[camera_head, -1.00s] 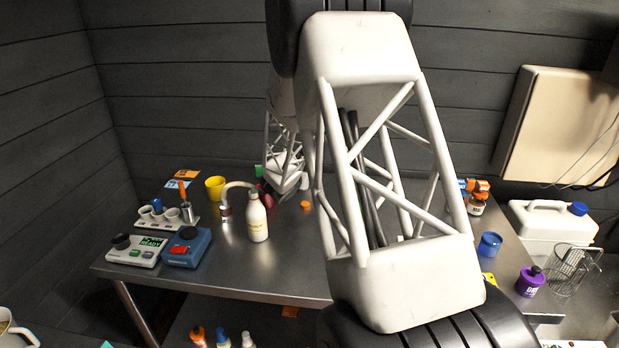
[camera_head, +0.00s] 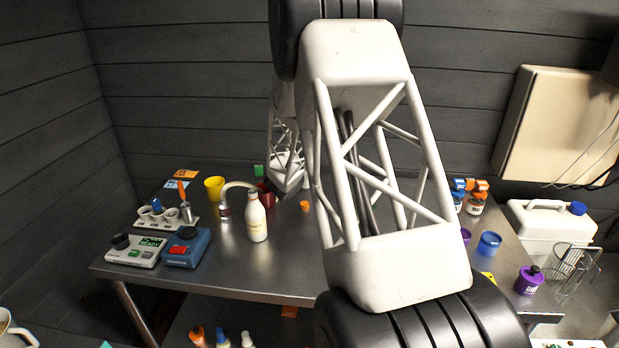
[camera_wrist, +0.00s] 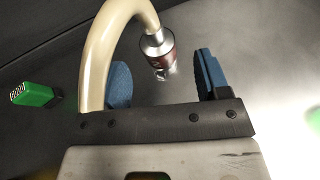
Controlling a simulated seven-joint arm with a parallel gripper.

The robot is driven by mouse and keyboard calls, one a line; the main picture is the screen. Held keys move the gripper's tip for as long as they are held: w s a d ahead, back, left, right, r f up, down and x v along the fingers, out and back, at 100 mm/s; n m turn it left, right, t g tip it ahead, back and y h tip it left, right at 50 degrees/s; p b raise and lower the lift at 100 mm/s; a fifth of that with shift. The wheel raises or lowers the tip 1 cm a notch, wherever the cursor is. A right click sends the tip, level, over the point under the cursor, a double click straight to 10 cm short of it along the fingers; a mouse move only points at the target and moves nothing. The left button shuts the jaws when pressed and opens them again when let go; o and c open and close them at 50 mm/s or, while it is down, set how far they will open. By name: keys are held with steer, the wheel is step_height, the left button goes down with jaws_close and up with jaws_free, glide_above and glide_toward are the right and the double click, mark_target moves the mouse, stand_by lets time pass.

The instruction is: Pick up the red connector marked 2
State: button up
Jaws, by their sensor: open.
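A pale hose (camera_wrist: 95,60) arcs across the wrist view and ends in a metal fitting with a red band (camera_wrist: 158,48). No number 2 is legible on it. My gripper (camera_wrist: 164,72) is open, with its two blue fingers apart. The fitting appears between the fingers in that picture, touching neither visibly; its depth is unclear. The hose passes in front of the left finger.
A green connector (camera_wrist: 34,95) lies left in the wrist view. In the head view, a white bottle (camera_head: 257,219) stands in front of the hose, and a yellow cup (camera_head: 214,188) is behind left. Two control boxes (camera_head: 187,247) (camera_head: 137,250) sit on the steel table (camera_head: 230,280).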

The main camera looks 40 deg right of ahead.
steer(key=shift+x, duration=2.6)
steer(key=shift+c, duration=0.3)
steer(key=c, duration=1.1)
steer(key=shift+w+r, duration=0.1)
steer(key=shift+r, duration=0.15)
steer(key=shift+r, duration=0.55)
step_height(320, 180, up, 2)
steer(key=s+a, duration=0.2)
steer(key=s, duration=0.2)
steer(key=s+a+r, duration=0.1)
steer(key=s+a, duration=0.2)
steer(key=s, duration=0.2)
steer(key=s+a, duration=0.3)
steer(key=s, duration=0.1)
steer(key=shift+s+a+r, duration=0.15)
steer(key=shift+s+r, duration=0.1)
steer(key=shift+s, duration=0.1)
